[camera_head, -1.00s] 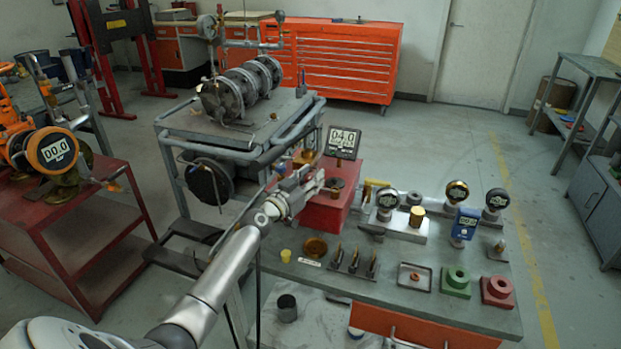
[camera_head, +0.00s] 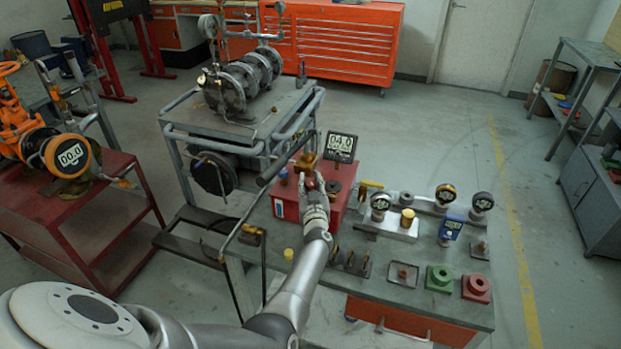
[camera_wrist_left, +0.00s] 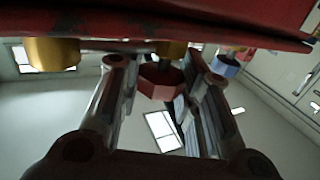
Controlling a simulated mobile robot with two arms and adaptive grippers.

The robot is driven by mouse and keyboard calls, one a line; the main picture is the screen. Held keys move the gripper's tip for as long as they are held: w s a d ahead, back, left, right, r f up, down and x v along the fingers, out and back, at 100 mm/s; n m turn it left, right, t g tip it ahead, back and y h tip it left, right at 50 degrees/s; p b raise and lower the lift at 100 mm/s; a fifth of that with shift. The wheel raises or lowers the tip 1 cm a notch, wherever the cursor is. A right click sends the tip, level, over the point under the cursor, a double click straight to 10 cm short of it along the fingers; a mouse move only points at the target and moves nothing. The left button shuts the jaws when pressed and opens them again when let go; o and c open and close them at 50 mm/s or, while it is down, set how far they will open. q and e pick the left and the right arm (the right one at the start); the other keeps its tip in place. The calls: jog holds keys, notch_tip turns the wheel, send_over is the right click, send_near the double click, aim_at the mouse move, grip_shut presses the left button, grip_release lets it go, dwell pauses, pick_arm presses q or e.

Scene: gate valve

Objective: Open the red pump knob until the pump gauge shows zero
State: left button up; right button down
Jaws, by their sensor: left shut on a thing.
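The red pump box (camera_head: 347,207) sits on the grey bench, with the black pump gauge (camera_head: 341,147) standing at its back; the gauge seems to read 04.0. In the left wrist view, the red faceted knob (camera_wrist_left: 161,80) sits between the two fingers of my left gripper (camera_wrist_left: 165,88), below the red box edge (camera_wrist_left: 220,28). The gripper is shut on the knob. In the head view my gripper mostly hides the knob. My right gripper is not in view.
Green (camera_head: 439,277) and red (camera_head: 476,287) blocks lie at the bench's front right. A brass fitting (camera_wrist_left: 52,52) and a blue-tipped part (camera_wrist_left: 226,66) flank the knob.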

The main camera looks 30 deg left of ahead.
pick_arm(q)
jog(key=shift+w+d+f+n+g+y+b, duration=0.1)
jog(key=shift+n+g+y+b, duration=0.6)
jog(key=shift+n+g+y, duration=0.4)
jog(key=shift+n+g+y+b, duration=0.5)
jog(key=shift+g+y, duration=0.2)
jog(key=o, duration=1)
